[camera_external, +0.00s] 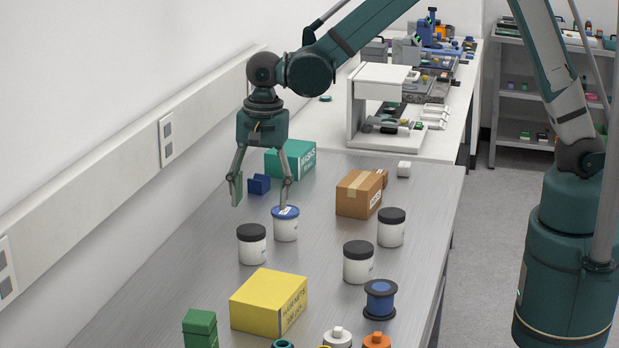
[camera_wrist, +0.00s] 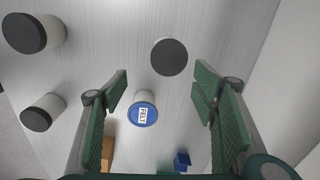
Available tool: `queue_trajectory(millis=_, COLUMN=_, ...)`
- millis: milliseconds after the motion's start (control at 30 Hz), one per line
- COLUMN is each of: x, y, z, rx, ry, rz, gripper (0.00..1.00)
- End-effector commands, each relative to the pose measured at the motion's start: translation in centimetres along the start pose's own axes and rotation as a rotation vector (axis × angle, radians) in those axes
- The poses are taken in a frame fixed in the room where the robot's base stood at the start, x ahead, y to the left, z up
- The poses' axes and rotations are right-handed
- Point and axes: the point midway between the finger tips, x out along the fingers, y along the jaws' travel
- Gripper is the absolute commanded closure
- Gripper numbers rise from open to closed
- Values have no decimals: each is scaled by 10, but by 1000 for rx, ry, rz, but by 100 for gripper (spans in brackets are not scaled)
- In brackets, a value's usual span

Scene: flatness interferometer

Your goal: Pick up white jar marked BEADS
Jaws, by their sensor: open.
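Three white jars with black lids stand upright on the metal bench: the left jar (camera_external: 251,248), the front jar (camera_external: 358,266) and the right jar (camera_external: 391,232). In the wrist view they are the left jar (camera_wrist: 169,57), front jar (camera_wrist: 36,33) and right jar (camera_wrist: 42,112). I cannot read BEADS on any of them. A white jar with a blue lid (camera_external: 286,228) stands behind the left jar; its lid reads FELT in the wrist view (camera_wrist: 142,113). My gripper (camera_external: 262,195) is open and empty, pointing down above the bench near the blue-lidded jar.
A green box (camera_external: 290,160), blue block (camera_external: 259,184) and brown carton (camera_external: 359,194) stand farther back. A yellow box (camera_external: 268,302), blue spool (camera_external: 379,299) and green block (camera_external: 200,328) are in front. The wall borders the bench's left side.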

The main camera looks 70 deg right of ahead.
Motion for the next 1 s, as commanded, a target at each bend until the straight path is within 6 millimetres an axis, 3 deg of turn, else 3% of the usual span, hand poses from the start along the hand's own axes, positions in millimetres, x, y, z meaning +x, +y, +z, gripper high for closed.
queue_trajectory(millis=333, x=23, y=-20, z=16, rx=123, ry=8, rz=47, gripper=41)
queue_trajectory(millis=1000, x=37, y=-21, z=18, rx=139, ry=9, rz=53, gripper=41)
